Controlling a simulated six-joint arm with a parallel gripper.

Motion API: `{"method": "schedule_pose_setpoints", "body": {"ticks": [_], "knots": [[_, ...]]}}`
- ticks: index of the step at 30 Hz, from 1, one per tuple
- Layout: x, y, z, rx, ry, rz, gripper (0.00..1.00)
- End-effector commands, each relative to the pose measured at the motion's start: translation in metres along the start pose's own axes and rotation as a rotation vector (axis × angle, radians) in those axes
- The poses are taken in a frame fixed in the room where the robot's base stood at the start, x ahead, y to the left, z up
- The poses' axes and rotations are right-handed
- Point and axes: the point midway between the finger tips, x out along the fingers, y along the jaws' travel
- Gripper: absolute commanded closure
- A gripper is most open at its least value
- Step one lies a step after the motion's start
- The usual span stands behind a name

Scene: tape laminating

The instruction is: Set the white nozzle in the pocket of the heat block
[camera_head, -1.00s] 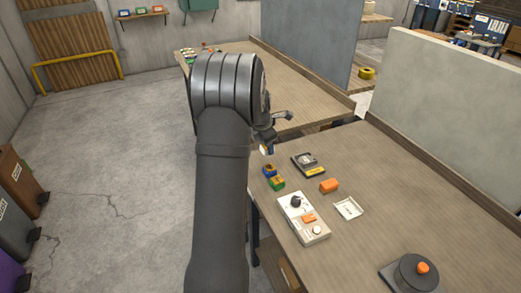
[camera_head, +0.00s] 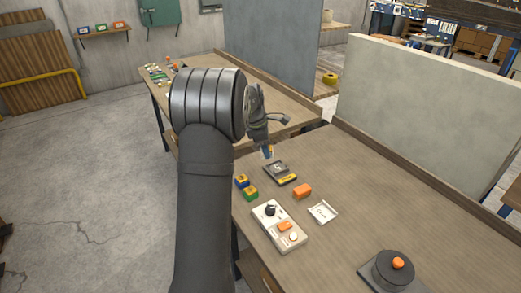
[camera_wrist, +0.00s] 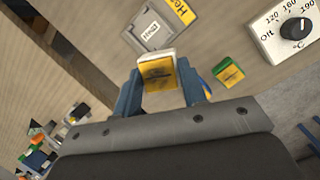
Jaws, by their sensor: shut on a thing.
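My gripper (camera_wrist: 158,84) has blue fingers and is shut on the white nozzle (camera_wrist: 157,72), a small piece with a white edge and a yellow face. In the head view my gripper (camera_head: 267,151) is above the table's left edge, just behind the heat block (camera_head: 281,173). The heat block is a flat grey block with a yellow label. In the wrist view the heat block (camera_wrist: 147,30) lies just beyond the nozzle, apart from it as far as I can tell.
A blue-and-yellow piece (camera_head: 242,181) and a green-and-yellow piece (camera_head: 250,193) stand left of the heat block. An orange block (camera_head: 302,191), a white card (camera_head: 322,212), a control box with a dial (camera_head: 279,228) and a black round base with an orange knob (camera_head: 393,270) are nearer.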

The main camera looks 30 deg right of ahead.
Motion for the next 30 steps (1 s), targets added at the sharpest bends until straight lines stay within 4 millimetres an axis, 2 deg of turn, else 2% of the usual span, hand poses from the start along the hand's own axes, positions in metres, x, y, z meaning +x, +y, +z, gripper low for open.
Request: {"method": "schedule_pose_setpoints", "body": {"ticks": [6, 15, 21, 30], "knots": [[0.011, 0.015, 0.016, 0.359, -0.042, -0.104, 0.95], [0.022, 0.027, 0.034, 0.825, -0.087, -0.236, 0.95], [0.025, 0.029, 0.039, 0.973, -0.099, -0.276, 0.95], [0.033, 0.028, 0.037, 0.998, -0.102, -0.284, 0.95]]}}
